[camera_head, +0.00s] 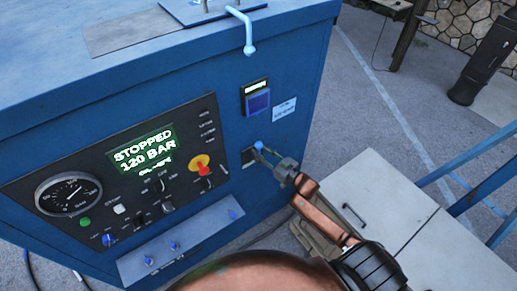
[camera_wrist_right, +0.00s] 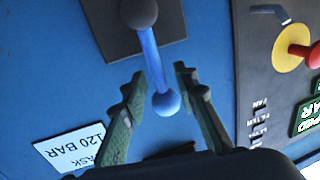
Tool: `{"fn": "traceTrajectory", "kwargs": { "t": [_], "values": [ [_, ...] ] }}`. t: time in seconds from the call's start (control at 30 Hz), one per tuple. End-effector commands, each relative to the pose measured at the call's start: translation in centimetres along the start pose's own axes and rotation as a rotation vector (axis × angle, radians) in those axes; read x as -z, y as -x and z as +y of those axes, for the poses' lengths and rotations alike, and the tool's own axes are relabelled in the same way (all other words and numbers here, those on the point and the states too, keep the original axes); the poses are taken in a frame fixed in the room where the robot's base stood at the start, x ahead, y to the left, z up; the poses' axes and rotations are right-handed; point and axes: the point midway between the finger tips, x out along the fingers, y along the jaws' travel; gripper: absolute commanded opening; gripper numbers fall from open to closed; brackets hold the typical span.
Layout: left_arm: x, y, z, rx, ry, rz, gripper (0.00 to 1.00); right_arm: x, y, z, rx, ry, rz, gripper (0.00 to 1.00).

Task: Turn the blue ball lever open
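The blue ball lever (camera_head: 259,147) sits on a dark plate on the front of the blue cabinet, right of the control panel. In the right wrist view, the blue lever (camera_wrist_right: 152,58) runs from a dark round pivot down to a blue ball end. My right gripper (camera_head: 277,163) reaches it from the lower right. In the wrist view, the fingers of my right gripper (camera_wrist_right: 158,72) are open, one on each side of the lever and ball, with visible gaps. My left gripper is not in view.
The control panel (camera_head: 128,170) has a gauge, a screen reading "STOPPED 120 BAR" and a red knob on yellow (camera_head: 200,164). A light blue bent handle (camera_head: 246,30) hangs over the cabinet's top edge. A pale box (camera_head: 380,200) and blue rails (camera_head: 480,190) stand at right.

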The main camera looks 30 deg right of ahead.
Motion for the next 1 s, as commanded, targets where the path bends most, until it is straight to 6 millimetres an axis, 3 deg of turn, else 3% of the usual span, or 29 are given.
{"fn": "traceTrajectory", "kwargs": {
  "t": [0.13,0.4,0.8,1.0],
  "values": [
    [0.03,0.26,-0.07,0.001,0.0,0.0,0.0,0.02,-1.0,-0.02,0.0,0.0,0.0,0.27],
    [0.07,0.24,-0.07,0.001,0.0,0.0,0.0,-0.06,-1.13,-0.01,0.0,0.001,-0.001,0.27],
    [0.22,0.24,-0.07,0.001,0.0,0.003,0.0,-0.03,-1.11,0.0,0.0,0.001,-0.001,0.01],
    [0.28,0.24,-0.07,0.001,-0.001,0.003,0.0,-0.01,-1.1,0.01,0.0,0.001,0.0,0.0]
  ]
}}
